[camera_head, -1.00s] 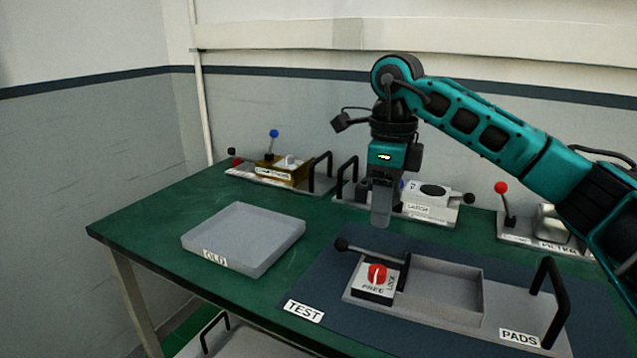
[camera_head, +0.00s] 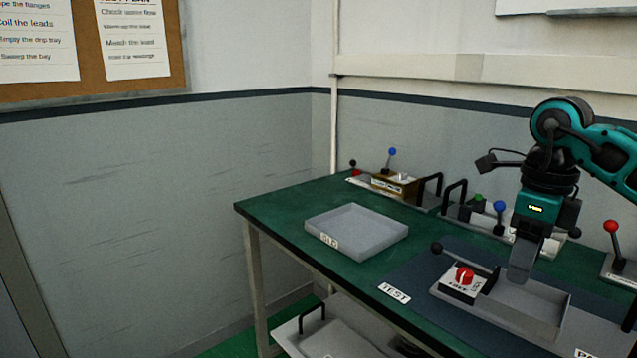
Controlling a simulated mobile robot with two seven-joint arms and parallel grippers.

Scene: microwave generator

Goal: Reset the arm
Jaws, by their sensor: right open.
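My right arm (camera_head: 600,155), teal and black, comes in from the right. Its right gripper (camera_head: 518,268) points down, open, with nothing seen in it. In the picture its fingertips overlap the back left part of the grey tray of the test fixture (camera_head: 525,312). Whether they touch it I cannot tell. A red knob (camera_head: 464,275) on a white block and a black-ball lever (camera_head: 437,248) are left of the fingers. My left gripper is out of view.
An empty grey tray (camera_head: 357,232) stands on the green table (camera_head: 272,205) left of the blue mat marked TEST (camera_head: 394,293). Levers with blue (camera_head: 392,152) and red (camera_head: 611,226) balls and black handles (camera_head: 453,200) line the back. A lower shelf (camera_head: 330,343) shows below.

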